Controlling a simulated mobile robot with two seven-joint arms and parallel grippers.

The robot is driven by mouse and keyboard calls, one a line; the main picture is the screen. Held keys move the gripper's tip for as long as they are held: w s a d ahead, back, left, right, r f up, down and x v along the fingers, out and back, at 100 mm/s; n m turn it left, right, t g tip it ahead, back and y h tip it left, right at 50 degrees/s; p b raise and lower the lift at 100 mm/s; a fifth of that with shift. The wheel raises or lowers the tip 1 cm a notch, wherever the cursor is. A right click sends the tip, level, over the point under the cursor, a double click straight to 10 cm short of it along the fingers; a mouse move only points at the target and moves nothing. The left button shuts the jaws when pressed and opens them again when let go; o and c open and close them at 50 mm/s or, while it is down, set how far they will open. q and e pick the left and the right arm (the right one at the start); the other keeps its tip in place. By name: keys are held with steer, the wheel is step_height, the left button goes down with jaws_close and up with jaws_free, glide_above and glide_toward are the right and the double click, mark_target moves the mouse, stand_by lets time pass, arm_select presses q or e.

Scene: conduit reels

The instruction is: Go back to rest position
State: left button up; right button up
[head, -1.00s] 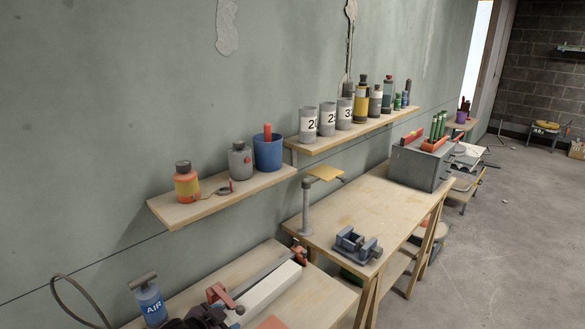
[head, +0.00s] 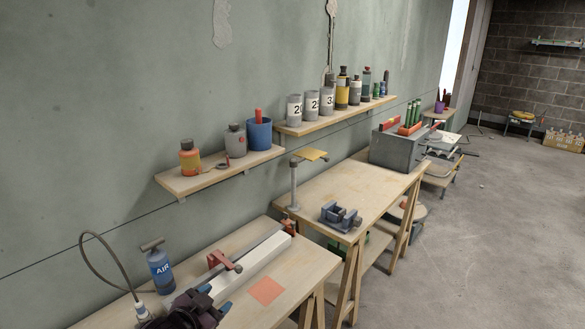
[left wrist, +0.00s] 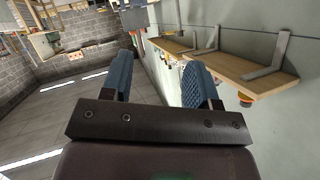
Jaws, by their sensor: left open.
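My left gripper (head: 202,295) shows at the bottom of the head view, above the near workbench (head: 302,268). In the left wrist view its two blue ridged fingers (left wrist: 158,85) stand wide apart with nothing between them. The wrist view is tilted and shows the underside of a wall shelf beyond the right finger. My right gripper is in neither view.
The near bench bears a blue AIR bottle (head: 160,270), a long white bar (head: 245,268), a red clamp (head: 222,261) and an orange square (head: 265,290). A vise (head: 340,216) and grey box (head: 396,150) stand on the farther bench (head: 345,183).

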arm_select(q)
steer(key=s+a+f+n+y, duration=0.1)
steer(key=s+a+f+n, duration=0.1)
steer(key=s, duration=0.6)
steer(key=s+a+f+n+y, duration=0.2)
steer(key=s+a+f+n, duration=0.1)
steer(key=s+f, duration=0.3)
steer(key=s+a+f+n+y, duration=0.2)
steer(key=s+a+f, duration=0.2)
steer(key=s, duration=0.5)
steer(key=shift+s+a+n+g, duration=0.3)
steer(key=shift+s+a+g, duration=0.1)
steer(key=shift+a, duration=0.05)
